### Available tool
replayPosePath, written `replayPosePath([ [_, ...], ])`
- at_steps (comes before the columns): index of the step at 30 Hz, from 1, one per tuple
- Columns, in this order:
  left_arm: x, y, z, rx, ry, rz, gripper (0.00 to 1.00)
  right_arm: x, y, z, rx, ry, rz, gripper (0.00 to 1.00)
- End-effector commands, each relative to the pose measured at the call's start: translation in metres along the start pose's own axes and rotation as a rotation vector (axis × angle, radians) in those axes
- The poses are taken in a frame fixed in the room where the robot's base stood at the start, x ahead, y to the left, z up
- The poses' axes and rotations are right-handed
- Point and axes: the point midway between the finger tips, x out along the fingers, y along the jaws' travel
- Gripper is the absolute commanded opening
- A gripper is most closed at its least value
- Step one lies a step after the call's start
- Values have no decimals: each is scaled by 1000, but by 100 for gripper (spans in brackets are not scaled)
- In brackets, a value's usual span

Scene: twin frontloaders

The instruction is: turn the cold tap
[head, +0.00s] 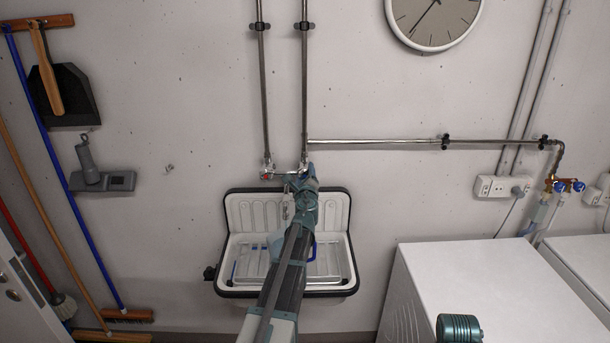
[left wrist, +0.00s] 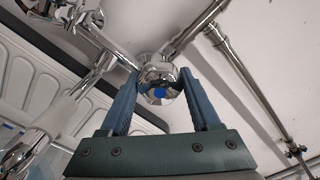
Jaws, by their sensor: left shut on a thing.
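The cold tap is a chrome knob with a blue dot, between my fingers in the left wrist view (left wrist: 160,90). In the head view my left gripper (head: 304,178) reaches up to the right end of the wall mixer and hides this knob. In the left wrist view my left gripper (left wrist: 160,80) is shut on the knob, one blue finger on each side. The hot tap (head: 266,177), with a red mark, is at the mixer's left end.
A white sink (head: 340,212) with a dark rim hangs below the mixer, with a rack in it. Metal pipes run up and right along the wall. A white machine (head: 490,290) stands at lower right; brooms hang at left.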

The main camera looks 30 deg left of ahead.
Motion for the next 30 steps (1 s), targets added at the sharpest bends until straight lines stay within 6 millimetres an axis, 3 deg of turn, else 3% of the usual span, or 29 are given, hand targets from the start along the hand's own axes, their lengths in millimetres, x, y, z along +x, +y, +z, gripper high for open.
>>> replayPosePath([
  [8,0,0,0,-14,-1,1,8,0,0,0,0,0,0,50],
  [9,0,0,0,-13,-1,1,65,0,0,0,0,0,0,50],
  [14,0,0,0,-13,0,1,94,0,0,0,0,0,0,50],
  [24,-2,0,0,-12,0,0,94,0,0,0,0,0,0,50],
  [30,-16,0,0,-12,0,0,94,0,0,0,0,0,0,50],
])
